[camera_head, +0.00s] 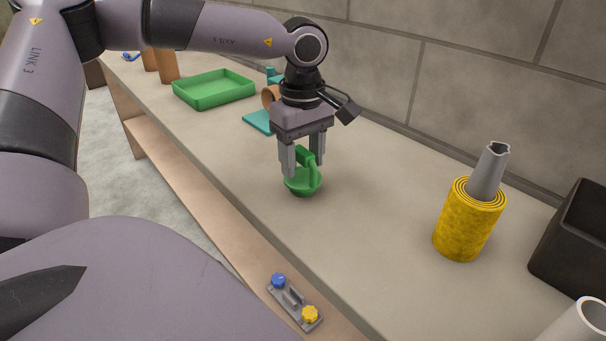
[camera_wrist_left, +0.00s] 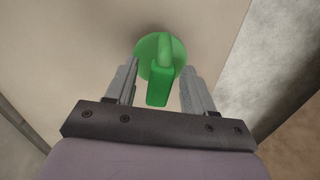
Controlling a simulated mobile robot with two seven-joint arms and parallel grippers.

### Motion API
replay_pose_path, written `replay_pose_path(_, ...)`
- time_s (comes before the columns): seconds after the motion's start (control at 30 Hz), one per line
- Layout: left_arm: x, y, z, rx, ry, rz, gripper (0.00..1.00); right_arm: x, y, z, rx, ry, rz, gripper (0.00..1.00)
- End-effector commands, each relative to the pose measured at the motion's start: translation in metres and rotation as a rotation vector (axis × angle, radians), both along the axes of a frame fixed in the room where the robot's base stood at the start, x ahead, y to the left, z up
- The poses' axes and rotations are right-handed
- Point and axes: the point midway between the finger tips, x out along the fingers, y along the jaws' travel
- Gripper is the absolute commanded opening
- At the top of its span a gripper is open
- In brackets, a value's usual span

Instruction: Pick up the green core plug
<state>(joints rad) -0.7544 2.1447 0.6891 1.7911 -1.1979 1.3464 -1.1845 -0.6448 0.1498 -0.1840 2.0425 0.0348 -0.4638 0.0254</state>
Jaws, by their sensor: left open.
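The green core plug (camera_head: 304,184) stands on the bench top, with a round base and an upright bent handle. My left gripper (camera_head: 302,168) is directly above it, pointing down, with its fingers apart on either side of the handle. In the left wrist view the plug (camera_wrist_left: 157,72) lies between the two open fingers of the gripper (camera_wrist_left: 158,85), with a gap on each side of the handle. The fingers hide part of the plug in the head view. My right gripper is not in view.
A green tray (camera_head: 214,98) lies farther back on the bench. A yellow roll (camera_head: 462,232) with a grey core (camera_head: 488,172) stands to the right, near a black bin (camera_head: 575,250). A small grey holder with blue and yellow knobs (camera_head: 293,302) is below the bench's front edge.

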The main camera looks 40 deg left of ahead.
Motion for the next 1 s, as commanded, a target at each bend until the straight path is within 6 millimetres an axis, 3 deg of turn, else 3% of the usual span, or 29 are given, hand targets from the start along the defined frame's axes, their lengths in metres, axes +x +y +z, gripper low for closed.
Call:
replay_pose_path(0.1, 0.000, 0.000, -0.010, -0.001, 0.001, 0.000, 0.53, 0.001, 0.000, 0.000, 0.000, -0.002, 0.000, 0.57)
replay_pose_path(0.37, 0.000, 0.000, -0.011, 0.000, -0.001, 0.000, 0.50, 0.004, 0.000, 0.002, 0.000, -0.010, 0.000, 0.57)
replay_pose_path(0.5, 0.000, 0.000, -0.011, 0.000, 0.000, 0.000, 0.04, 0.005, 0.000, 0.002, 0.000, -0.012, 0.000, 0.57)
replay_pose_path(0.53, 0.000, 0.000, -0.011, 0.000, 0.000, 0.000, 0.00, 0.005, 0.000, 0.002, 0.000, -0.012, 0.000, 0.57)
replay_pose_path(1.0, 0.000, 0.000, 0.000, 0.000, -0.002, 0.000, 0.00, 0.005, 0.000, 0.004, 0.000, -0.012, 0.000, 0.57)
